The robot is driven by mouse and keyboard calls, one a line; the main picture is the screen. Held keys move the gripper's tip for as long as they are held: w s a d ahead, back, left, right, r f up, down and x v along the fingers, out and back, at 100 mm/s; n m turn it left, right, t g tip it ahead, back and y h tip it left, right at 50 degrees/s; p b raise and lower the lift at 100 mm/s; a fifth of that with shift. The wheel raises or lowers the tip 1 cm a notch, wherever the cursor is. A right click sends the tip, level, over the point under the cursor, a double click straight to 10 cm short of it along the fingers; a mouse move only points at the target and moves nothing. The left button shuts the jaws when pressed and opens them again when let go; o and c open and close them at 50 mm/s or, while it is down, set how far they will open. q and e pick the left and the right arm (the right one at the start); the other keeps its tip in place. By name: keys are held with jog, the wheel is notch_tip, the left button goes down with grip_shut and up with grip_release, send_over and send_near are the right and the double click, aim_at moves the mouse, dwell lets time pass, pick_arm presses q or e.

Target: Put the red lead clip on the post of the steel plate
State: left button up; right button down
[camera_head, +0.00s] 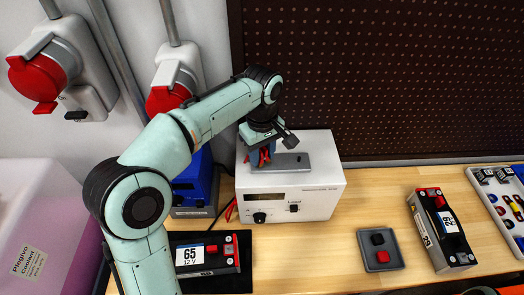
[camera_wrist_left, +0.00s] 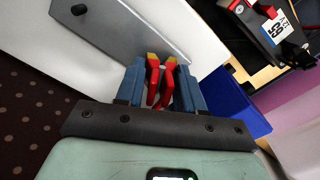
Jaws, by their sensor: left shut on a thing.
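The red lead clip (camera_wrist_left: 160,80), with brass-coloured tips, is between the blue fingers of my left gripper (camera_wrist_left: 161,85), which is shut on it. In the head view my left gripper (camera_head: 262,157) points down at the left end of the steel plate (camera_head: 290,162), and the red clip (camera_head: 266,154) shows only in part. The plate lies on top of a white instrument. In the left wrist view the plate (camera_wrist_left: 130,32) is ahead of the clip, with a dark post (camera_wrist_left: 78,9) near its far end. The clip is apart from the post. My right gripper is not in view.
The white instrument (camera_head: 316,202) stands on the wooden bench (camera_head: 330,255) against a perforated panel. A blue unit (camera_head: 192,190) is left of it. A battery (camera_head: 208,256), a small grey tray (camera_head: 381,262), another battery (camera_head: 440,229) and a parts tray (camera_head: 492,195) lie in front and right.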

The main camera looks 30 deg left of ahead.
pick_arm(q)
jog(key=shift+f, duration=0.2)
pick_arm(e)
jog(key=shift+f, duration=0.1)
pick_arm(q)
jog(key=o, duration=1.1)
notch_tip(320, 180, up, 12)
jog(key=p, duration=0.3)
jog(key=shift+w, duration=0.1)
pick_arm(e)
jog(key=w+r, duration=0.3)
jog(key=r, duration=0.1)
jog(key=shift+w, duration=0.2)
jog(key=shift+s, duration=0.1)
